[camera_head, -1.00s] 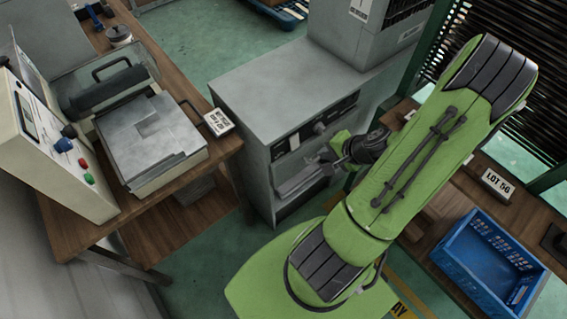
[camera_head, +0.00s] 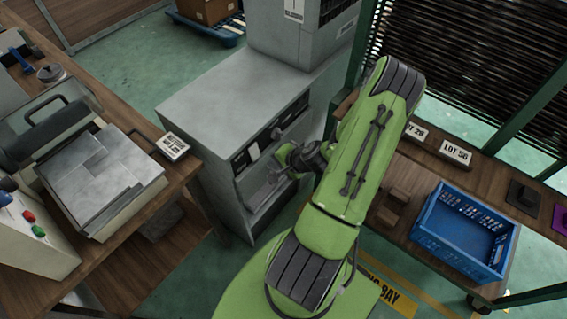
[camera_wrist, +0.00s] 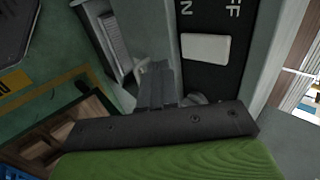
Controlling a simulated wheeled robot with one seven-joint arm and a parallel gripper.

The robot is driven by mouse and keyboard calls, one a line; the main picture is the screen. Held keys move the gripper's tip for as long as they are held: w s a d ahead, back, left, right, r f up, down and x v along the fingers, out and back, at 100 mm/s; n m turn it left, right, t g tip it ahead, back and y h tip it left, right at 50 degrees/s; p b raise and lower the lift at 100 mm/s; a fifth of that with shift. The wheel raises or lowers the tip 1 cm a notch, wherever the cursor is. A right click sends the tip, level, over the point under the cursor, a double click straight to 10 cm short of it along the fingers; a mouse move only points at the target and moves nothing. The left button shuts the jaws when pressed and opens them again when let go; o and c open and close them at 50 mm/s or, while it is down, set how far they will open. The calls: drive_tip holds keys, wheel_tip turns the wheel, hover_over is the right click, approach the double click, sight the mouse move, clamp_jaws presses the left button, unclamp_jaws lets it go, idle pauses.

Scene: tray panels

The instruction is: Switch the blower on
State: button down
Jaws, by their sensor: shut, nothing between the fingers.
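The blower cabinet (camera_head: 215,115) is a grey box with a black control panel (camera_head: 270,135) on its front. The panel carries a white plate (camera_head: 254,152) and a small knob-like part (camera_head: 276,133). In the wrist view the panel (camera_wrist: 205,75) shows the white plate (camera_wrist: 206,48) and cut-off letters reading "N" and "FF". A small grey part (camera_wrist: 197,99) is half hidden behind my gripper.
A bench with a metal-lidded machine (camera_head: 100,180) and a small sign (camera_head: 172,146) stands left. A blue crate (camera_head: 465,231) and a "LOT 56" sign (camera_head: 455,153) are on the right bench. Green floor shows behind the left bench.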

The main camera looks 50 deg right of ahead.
sight(254, 152)
drive_tip(key=w, duration=0.2)
drive_tip(key=w+f, duration=0.1)
drive_tip(key=w, duration=0.1)
drive_tip(key=shift+w+f, duration=0.15)
drive_tip(key=shift+w, duration=0.1)
